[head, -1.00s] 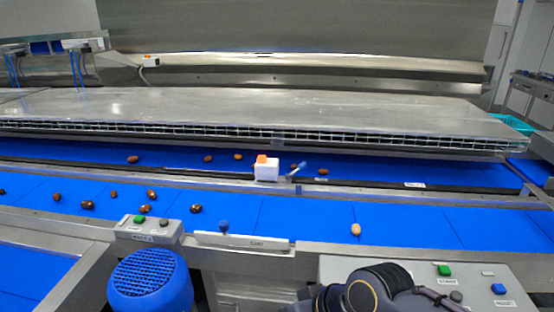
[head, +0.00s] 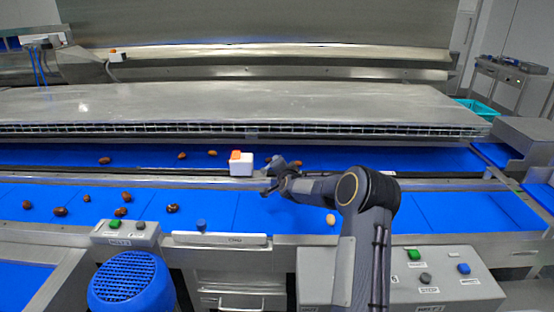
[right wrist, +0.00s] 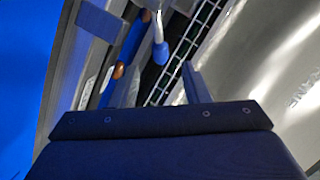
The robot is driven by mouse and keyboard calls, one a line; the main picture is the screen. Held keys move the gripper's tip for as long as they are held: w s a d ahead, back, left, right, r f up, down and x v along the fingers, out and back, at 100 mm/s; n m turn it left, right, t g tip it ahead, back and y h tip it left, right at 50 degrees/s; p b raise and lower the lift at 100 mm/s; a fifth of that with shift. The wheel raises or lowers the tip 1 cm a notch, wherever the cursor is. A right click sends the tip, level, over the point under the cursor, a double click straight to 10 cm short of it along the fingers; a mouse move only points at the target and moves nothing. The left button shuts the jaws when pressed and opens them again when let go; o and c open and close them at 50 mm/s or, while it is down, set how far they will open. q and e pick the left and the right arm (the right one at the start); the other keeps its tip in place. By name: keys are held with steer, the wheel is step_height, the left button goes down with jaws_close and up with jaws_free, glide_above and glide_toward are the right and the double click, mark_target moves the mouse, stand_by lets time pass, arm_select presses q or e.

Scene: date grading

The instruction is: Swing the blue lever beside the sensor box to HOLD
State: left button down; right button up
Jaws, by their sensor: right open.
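The white sensor box (head: 241,169) with an orange top stands on the rail between the two blue belts in the head view. My right gripper (head: 272,176) is just right of it, and my right arm reaches in from the front. In the head view the gripper largely covers the lever beside the box. In the right wrist view the lever's blue rounded end (right wrist: 160,52) lies ahead of my right gripper (right wrist: 160,88), which is open. I see no contact with the lever. The HOLD mark cannot be read. My left gripper is not in view.
Several brown dates (head: 61,211) lie on the near blue belt (head: 265,215). A button panel (head: 440,283) is at front right, a blue motor cover (head: 131,283) at front left. A steel cover (head: 240,108) spans the back.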

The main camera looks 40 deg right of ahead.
steer(key=shift+p+x, duration=1.1)
steer(key=shift+x, duration=2.7)
jaws_close()
